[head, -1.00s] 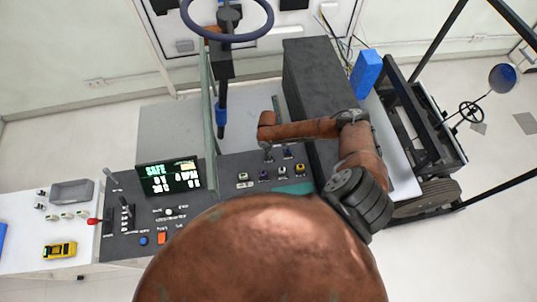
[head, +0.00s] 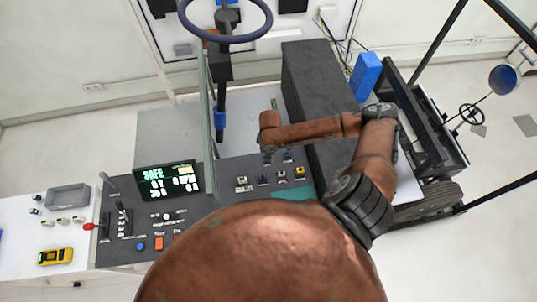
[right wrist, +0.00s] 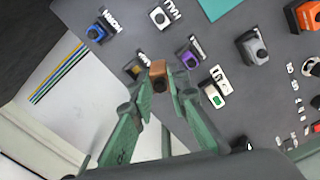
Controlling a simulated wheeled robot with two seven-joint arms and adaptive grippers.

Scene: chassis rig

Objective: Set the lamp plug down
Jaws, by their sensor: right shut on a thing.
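My right gripper (head: 268,155) is above the dark control panel (head: 228,170), among its small coloured plugs. In the right wrist view, the green fingers of my right gripper (right wrist: 158,80) close on a small copper-brown and dark piece, which I take for the lamp plug (right wrist: 159,70). The fingers hide part of it, and I cannot tell whether it touches the panel. A yellow-topped piece (right wrist: 134,68) is just left of the tips, a purple one (right wrist: 190,56) to their right, and a white one with a green mark (right wrist: 213,95) below that. My left gripper is out of view.
A blue piece (right wrist: 97,32) and a white piece (right wrist: 160,17) sit farther up the panel in the right wrist view. A tall dark box (head: 318,90) stands right of the gripper. A lit display (head: 168,180) and a green upright post (head: 208,120) stand to the left.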

